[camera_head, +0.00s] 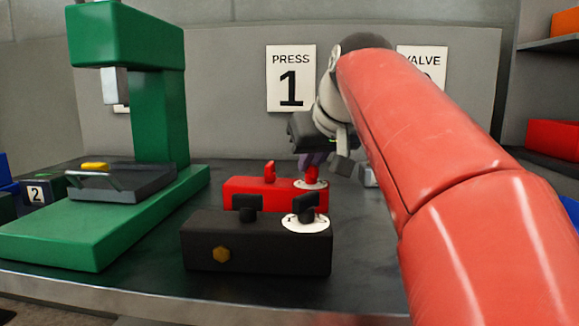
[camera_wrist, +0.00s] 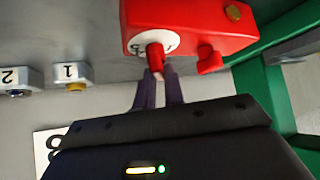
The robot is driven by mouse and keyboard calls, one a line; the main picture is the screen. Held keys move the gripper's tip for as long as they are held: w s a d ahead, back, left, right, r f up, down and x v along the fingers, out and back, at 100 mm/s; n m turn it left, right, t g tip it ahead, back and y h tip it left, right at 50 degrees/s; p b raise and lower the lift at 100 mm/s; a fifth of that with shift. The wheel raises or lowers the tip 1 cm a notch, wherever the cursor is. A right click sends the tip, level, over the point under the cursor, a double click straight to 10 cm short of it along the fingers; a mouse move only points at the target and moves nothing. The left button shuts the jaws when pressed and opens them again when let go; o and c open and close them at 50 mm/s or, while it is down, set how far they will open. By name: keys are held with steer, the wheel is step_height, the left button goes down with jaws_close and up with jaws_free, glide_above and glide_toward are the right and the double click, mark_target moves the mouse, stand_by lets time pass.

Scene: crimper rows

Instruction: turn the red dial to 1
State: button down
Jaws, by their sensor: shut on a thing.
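The red dial (camera_head: 312,173) stands on a white round face at the right end of the top of a red box (camera_head: 245,190). In the wrist view the red dial (camera_wrist: 155,56) sits over its white face (camera_wrist: 138,42), whose marks are mostly covered, so I cannot read its setting. My gripper (camera_head: 314,159) reaches down to the dial from above and behind. In the wrist view my gripper's two dark purple fingers (camera_wrist: 159,82) are at the dial's near end, shut on it. The fingertips are partly hidden by the dial.
A black box (camera_head: 285,255) with its own black dial (camera_head: 306,207) stands in front of the red box. A red lever (camera_head: 269,171) rises left of the dial. A green press (camera_head: 155,120) stands at left. Small blocks numbered 1 (camera_wrist: 70,72) and 2 (camera_wrist: 14,77) stand nearby.

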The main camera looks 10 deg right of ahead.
steer(key=n+g+y, duration=0.1)
steer(key=n+y, duration=0.1)
steer(key=n+y+p, duration=0.1)
steer(key=n+y, duration=0.1)
steer(key=n, duration=0.1)
steer(key=shift+r+n+g, duration=0.15)
steer(key=shift+n+g, duration=0.15)
steer(key=shift+g, duration=0.1)
steer(key=shift+d+n+g+y+p, duration=0.1)
steer(key=shift+n+g+y+p, duration=0.5)
steer(key=shift+n, duration=0.5)
steer(key=shift+n+g+y+p, duration=0.5)
steer(key=shift+n+y, duration=0.2)
steer(key=shift+n, duration=0.4)
steer(key=c, duration=1.5)
jaws_free()
steer(key=v, duration=0.7)
steer(key=shift+s+d+r+p, duration=0.1)
steer(key=shift+d+r+p, duration=0.1)
steer(key=shift+d+p, duration=0.1)
